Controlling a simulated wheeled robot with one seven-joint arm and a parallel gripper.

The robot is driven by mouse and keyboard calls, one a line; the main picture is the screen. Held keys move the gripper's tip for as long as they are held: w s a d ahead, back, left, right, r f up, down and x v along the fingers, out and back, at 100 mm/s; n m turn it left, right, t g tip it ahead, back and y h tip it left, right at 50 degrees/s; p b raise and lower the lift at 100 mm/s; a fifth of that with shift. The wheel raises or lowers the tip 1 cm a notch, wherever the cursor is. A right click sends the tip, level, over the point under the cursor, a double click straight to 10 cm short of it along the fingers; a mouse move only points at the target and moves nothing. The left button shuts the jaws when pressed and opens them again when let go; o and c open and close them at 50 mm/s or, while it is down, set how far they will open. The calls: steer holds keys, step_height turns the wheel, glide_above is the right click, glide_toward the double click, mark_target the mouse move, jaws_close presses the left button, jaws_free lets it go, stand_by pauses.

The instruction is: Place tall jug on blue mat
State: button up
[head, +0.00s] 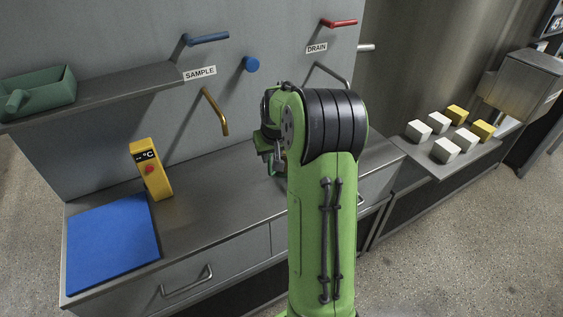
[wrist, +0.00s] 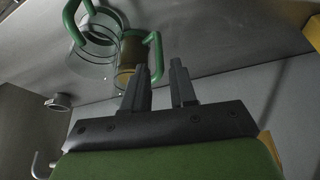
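The blue mat (head: 110,240) lies bare on the left end of the counter in the head view. In the wrist view, a clear jug with a green handle (wrist: 97,46) stands next to a narrower jug with brown contents (wrist: 131,55) and a green handle. I cannot tell which is the tall jug. My gripper (wrist: 160,66) is open. The brown jug's handle is at its fingertips and seems to reach between them, with no finger clearly pressed on it. In the head view my arm hides the jugs and most of my gripper.
A yellow thermometer (head: 152,170) stands beside the mat. A brass spout (head: 216,110) sticks out of the wall above the counter. A shelf (head: 110,92) holds a green tray (head: 40,92) at left. White and yellow blocks (head: 445,150) sit on the right-hand surface.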

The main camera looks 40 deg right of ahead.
mark_target(270, 165)
steer(key=b+x, duration=0.2)
steer(key=x, duration=0.7)
steer(key=shift+w+d+f, duration=0.1)
steer(key=shift+d+f, duration=0.15)
steer(key=shift+f, duration=0.1)
steer(key=shift+r, duration=0.15)
jaws_close()
